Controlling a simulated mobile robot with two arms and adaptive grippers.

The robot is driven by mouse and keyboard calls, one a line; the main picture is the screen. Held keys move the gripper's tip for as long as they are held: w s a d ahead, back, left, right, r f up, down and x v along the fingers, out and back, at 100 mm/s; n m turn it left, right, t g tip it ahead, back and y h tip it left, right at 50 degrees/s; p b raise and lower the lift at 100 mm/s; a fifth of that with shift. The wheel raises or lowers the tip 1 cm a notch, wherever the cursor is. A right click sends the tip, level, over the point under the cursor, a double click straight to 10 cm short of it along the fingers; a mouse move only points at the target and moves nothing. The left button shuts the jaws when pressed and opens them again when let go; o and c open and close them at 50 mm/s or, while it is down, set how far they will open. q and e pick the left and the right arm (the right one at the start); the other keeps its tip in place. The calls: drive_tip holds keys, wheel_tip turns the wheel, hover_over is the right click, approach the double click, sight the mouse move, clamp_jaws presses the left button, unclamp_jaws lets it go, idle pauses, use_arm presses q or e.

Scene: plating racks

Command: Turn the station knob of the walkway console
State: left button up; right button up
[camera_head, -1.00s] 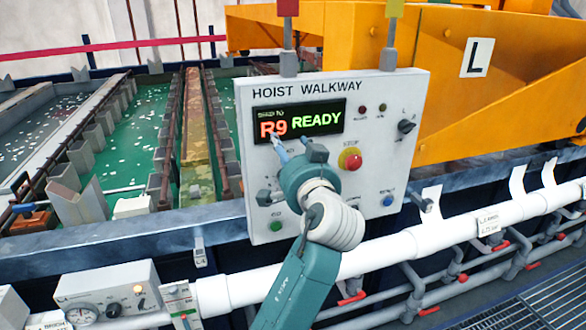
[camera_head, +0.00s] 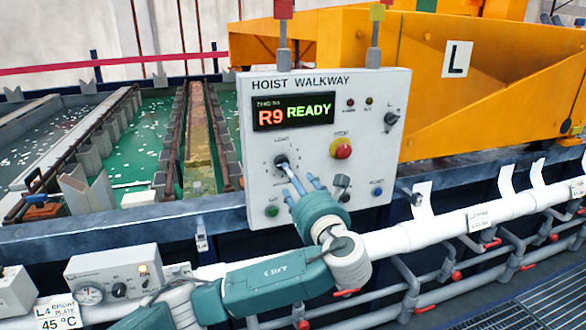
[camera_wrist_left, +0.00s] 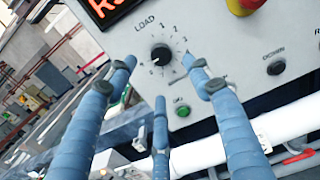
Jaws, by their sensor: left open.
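The walkway console (camera_head: 262,200) is a pale upright panel headed HOIST WALKWAY, and its display (camera_head: 293,111) reads R9 READY. The station knob (camera_head: 281,160) is a small black dial below the display. In the left wrist view the knob (camera_wrist_left: 160,54), under the word LOAD with numbers around it, has a white mark toward the lower left. My left gripper (camera_head: 299,186) is open, its blue fingers just below the knob in the head view. In the left wrist view its fingertips (camera_wrist_left: 159,62) frame the knob left and right; contact cannot be told. My right gripper is not in view.
A red stop button (camera_head: 342,149) on a yellow base sits right of the knob. A white pipe (camera_head: 430,233) runs below the console.

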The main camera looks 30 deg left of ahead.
use_arm(q)
drive_tip(key=p+x, duration=0.2)
drive_tip(key=x, duration=0.8)
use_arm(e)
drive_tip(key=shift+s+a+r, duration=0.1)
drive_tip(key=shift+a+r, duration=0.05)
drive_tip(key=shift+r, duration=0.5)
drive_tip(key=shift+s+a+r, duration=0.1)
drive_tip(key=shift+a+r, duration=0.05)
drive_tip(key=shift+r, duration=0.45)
use_arm(q)
drive_tip(key=shift+d, duration=0.1)
drive_tip(key=c, duration=1.1)
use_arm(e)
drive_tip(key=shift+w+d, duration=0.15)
